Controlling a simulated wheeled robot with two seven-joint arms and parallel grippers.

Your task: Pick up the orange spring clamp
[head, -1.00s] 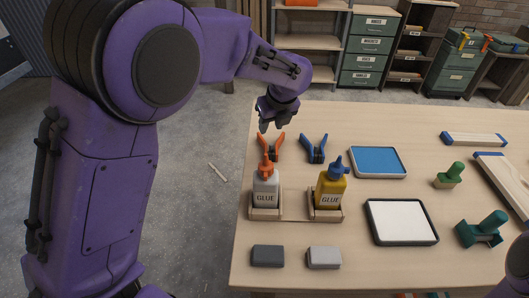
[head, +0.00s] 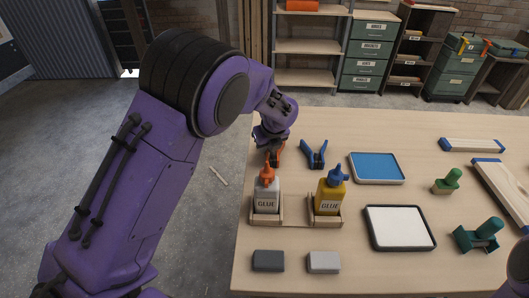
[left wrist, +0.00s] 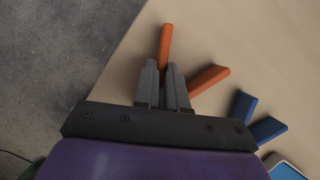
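The orange spring clamp (head: 281,147) is on the table's far left part, behind the white glue bottle, partly hidden by my left gripper. In the left wrist view its two orange handles (left wrist: 208,80) spread apart; its jaws are hidden by the fingers. My left gripper (head: 273,152) is down at the clamp. In the left wrist view its two grey fingers (left wrist: 163,75) are close together, with one handle showing beyond the narrow gap and the other beside the right finger. Whether they press on the clamp cannot be seen. My right gripper is not in view.
A blue spring clamp (head: 314,155) lies just right of the orange one. White (head: 266,198) and yellow (head: 329,197) glue bottles stand in wooden holders in front. A blue tray (head: 377,168) lies further right. The table's left edge is close by.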

